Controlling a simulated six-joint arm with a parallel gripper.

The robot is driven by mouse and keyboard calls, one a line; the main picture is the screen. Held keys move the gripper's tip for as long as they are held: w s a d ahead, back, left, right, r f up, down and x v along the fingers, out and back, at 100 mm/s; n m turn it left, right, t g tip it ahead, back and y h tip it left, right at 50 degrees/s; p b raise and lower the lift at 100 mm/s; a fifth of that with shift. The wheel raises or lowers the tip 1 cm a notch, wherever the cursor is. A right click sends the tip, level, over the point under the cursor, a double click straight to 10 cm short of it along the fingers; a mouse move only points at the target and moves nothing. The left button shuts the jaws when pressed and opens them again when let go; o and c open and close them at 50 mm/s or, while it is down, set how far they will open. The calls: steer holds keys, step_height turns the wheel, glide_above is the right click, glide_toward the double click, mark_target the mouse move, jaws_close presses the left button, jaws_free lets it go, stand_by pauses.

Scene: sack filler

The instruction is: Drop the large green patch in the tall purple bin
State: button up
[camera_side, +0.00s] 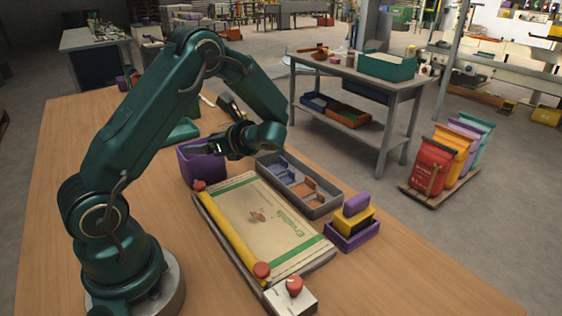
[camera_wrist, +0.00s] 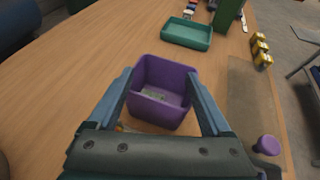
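The tall purple bin (camera_side: 203,163) stands on the table just beyond the sack tray. In the wrist view the bin (camera_wrist: 160,92) shows from above, between my fingers in the picture. A greyish-green piece (camera_wrist: 154,95) lies on its floor; it is too small to tell for sure whether it is the large green patch. My gripper (camera_wrist: 163,85) is open, with nothing between its fingers. In the side view my gripper (camera_side: 225,147) is beside and above the bin's rim. No other large green patch is clearly visible.
A grey divided tray (camera_side: 325,207) holds blue and orange patches. A sack (camera_side: 262,222) lies in a tray with a yellow roller (camera_side: 229,232). A small purple tray (camera_side: 360,236) holds a yellow and black block. A green tray (camera_wrist: 187,33) sits beyond the bin.

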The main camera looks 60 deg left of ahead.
steer(key=v, duration=0.5)
steer(key=shift+r, duration=0.1)
steer(key=s+d+r+n+t+h, duration=0.3)
steer(key=s+d+r+n+h, duration=0.1)
steer(key=s+d+r+n, duration=0.15)
steer(key=s+d+n+t+h, duration=0.2)
steer(key=d+n+t+h, duration=0.4)
steer(key=d, duration=1)
steer(key=n+h, duration=0.3)
steer(key=shift+s+f+t, duration=0.3)
steer(key=shift+s+f, duration=0.05)
